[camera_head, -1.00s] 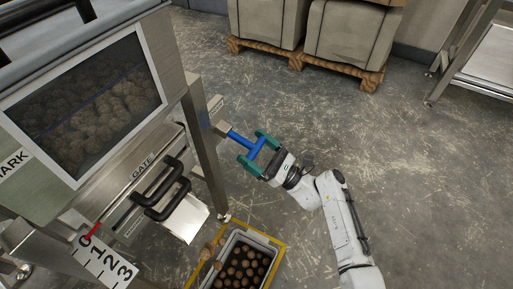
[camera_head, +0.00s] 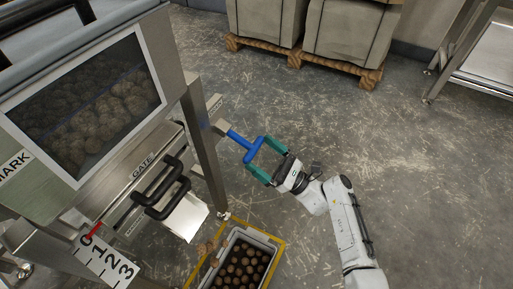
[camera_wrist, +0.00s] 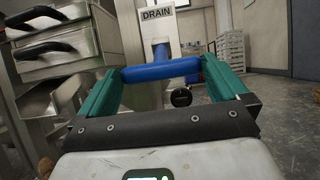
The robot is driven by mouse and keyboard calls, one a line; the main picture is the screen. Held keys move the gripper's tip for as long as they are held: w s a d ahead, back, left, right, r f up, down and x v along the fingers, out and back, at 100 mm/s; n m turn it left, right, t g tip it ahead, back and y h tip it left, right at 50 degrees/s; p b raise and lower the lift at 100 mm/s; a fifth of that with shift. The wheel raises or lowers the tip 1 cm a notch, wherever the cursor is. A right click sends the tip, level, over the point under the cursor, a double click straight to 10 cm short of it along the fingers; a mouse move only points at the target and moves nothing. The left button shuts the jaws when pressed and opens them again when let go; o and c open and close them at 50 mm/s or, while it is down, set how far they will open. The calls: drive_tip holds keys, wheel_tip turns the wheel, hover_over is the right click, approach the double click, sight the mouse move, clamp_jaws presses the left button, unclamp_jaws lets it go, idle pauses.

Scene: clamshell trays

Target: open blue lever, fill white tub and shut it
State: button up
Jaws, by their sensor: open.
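The blue lever (camera_head: 253,147) is a T-shaped handle sticking out from the machine's right side. In the wrist view its blue crossbar (camera_wrist: 162,70) lies across the gap near my fingertips, under a DRAIN label. My gripper (camera_head: 257,153) is open, its teal fingers at either end of the crossbar; contact cannot be told. The pale tub (camera_head: 268,246) stands on the floor below the machine's chute, open on top and holding many brown round pieces. Blurred brown pieces (camera_head: 209,247) show by its upper left rim.
The hopper window (camera_head: 85,100) shows many brown pieces. Below it are a GATE label, black handles (camera_head: 163,190) and a scale with a red pointer (camera_head: 92,229). A yellow floor outline surrounds the tub. A loaded pallet (camera_head: 305,60) stands behind; the floor at right is clear.

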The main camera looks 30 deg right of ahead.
drive_tip(key=v, duration=0.7)
drive_tip(key=shift+s+f+p, duration=0.25)
drive_tip(key=shift+f+p, duration=0.05)
drive_tip(key=shift+p, duration=0.05)
drive_tip(key=shift+d, duration=0.1)
